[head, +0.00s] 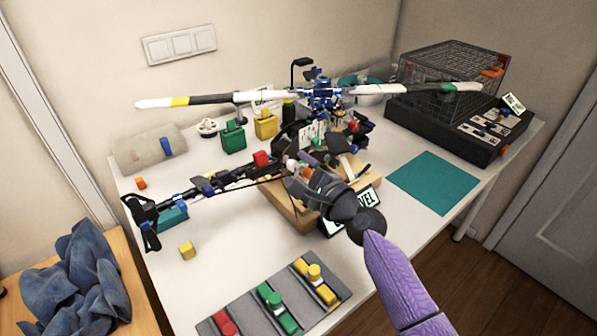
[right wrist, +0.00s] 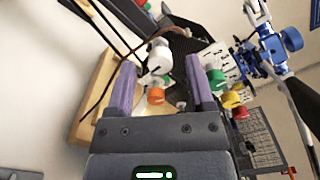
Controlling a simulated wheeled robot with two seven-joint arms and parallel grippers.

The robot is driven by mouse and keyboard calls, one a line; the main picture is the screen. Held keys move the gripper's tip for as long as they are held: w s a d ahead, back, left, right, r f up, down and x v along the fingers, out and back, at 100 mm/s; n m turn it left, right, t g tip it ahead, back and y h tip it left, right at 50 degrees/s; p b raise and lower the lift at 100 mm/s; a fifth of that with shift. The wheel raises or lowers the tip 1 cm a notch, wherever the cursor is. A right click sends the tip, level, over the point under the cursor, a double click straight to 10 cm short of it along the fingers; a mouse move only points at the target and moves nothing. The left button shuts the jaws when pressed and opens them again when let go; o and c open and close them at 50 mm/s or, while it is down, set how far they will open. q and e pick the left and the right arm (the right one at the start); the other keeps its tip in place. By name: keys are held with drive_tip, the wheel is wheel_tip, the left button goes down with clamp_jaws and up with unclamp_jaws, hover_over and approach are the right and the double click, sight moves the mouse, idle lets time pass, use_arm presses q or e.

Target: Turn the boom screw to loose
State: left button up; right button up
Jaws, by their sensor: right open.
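A model helicopter stands on the white table, with a blue rotor head (head: 322,95) and a dark tail boom (head: 232,180) reaching left. My right gripper (head: 298,168) is at the boom's root, beside the body. In the right wrist view its two purple fingers (right wrist: 160,66) are open. A white round knob (right wrist: 159,58) and a small orange knob (right wrist: 155,96) show between them, with gaps to both fingers. I cannot tell for sure which of these is the boom screw, or which way it is turned. My left gripper is not in view.
The helicopter is over a wooden stand (head: 290,208). A grey tray (head: 245,308) with red, green and yellow parts lies in front. A teal mat (head: 433,182) is clear at right. A wire cage (head: 445,75) stands behind it. A yellow block (head: 187,250) lies at front left.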

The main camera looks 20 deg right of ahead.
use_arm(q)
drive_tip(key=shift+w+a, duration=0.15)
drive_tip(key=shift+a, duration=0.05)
use_arm(e)
drive_tip(key=shift+w, duration=0.2)
clamp_jaws()
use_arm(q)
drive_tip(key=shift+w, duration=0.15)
